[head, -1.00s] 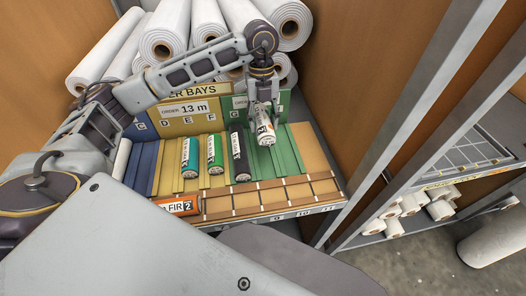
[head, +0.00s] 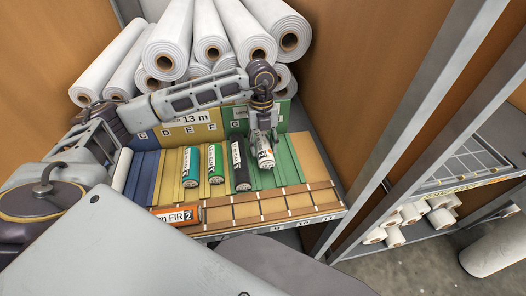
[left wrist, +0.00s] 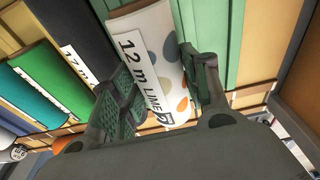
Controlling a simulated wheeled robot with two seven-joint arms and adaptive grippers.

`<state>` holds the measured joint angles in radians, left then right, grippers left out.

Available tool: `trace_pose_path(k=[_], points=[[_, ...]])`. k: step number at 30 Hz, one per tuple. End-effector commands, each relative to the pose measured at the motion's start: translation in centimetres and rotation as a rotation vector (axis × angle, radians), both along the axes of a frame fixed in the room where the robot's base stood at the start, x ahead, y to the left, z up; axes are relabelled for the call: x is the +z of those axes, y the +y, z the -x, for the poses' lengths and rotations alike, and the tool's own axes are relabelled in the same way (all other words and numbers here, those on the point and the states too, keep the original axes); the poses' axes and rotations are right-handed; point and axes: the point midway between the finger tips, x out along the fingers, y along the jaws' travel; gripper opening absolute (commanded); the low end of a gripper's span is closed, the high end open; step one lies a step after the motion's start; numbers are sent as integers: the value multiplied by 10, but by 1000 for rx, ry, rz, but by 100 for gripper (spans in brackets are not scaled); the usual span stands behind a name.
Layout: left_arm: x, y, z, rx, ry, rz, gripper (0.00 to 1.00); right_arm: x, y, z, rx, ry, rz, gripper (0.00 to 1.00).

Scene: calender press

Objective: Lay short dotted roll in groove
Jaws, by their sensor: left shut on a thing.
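My left gripper (head: 263,136) is shut on a short white roll with coloured dots (head: 265,153). In the left wrist view the dotted roll (left wrist: 154,65) sits between the two fingers, and its label reads "12 m LIME". The roll is over the green grooved section (head: 284,155), to the right of a black roll (head: 240,165). I cannot tell whether the roll touches the groove beneath it. My right gripper is not in view.
A green roll (head: 216,164) and a teal roll (head: 191,167) lie in yellow grooves. An orange roll (head: 180,214) labelled FIR lies at the front left. Large white rolls (head: 168,50) are stacked behind. A metal post (head: 400,120) stands to the right.

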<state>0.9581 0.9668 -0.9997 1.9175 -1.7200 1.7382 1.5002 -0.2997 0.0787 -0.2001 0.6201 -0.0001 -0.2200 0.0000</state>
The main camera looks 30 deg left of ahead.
Motion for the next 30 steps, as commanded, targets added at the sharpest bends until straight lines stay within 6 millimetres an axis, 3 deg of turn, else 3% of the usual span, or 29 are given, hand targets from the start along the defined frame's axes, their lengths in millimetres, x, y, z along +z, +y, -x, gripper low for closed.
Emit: trace_pose_path(k=[8,18,30], points=[[-4,0,0,0,1,1,21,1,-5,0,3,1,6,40],[-35,0,0,1,1,0,21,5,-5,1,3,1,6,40],[-39,0,0,0,0,0,21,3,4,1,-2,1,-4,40]])
